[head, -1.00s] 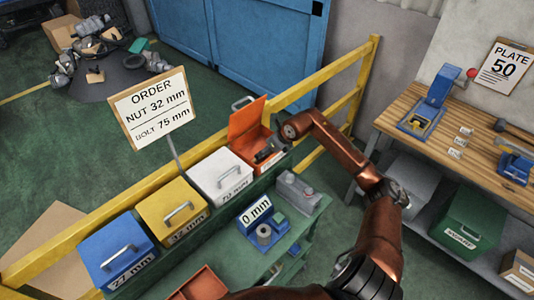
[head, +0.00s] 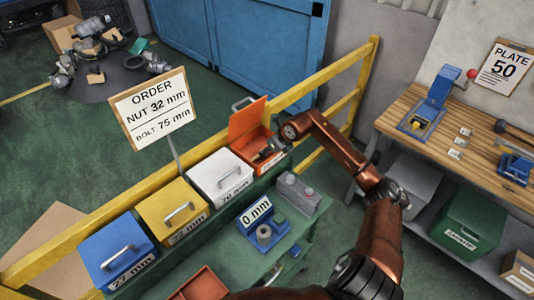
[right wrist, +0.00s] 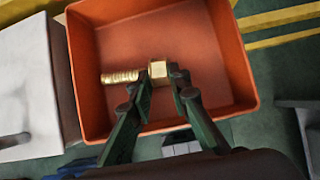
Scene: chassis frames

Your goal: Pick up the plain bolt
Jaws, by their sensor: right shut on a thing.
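The bolt (right wrist: 120,77) is brass coloured, with a threaded shank and a block-like head. It shows in the right wrist view inside the orange bin (right wrist: 85,95), shank pointing left. My right gripper (right wrist: 160,80) is shut on the bolt at its head end, with a finger on either side. In the head view the right gripper (head: 268,151) reaches into the orange bin (head: 246,158), whose lid stands open. The bolt cannot be made out in that view. My left gripper is not in view.
White (head: 222,176), yellow (head: 172,210) and blue (head: 116,252) lidded bins stand in a row left of the orange one. A yellow rail (head: 318,75) runs behind them. A gauge with a display (head: 257,212) and a grey box (head: 298,192) sit in front.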

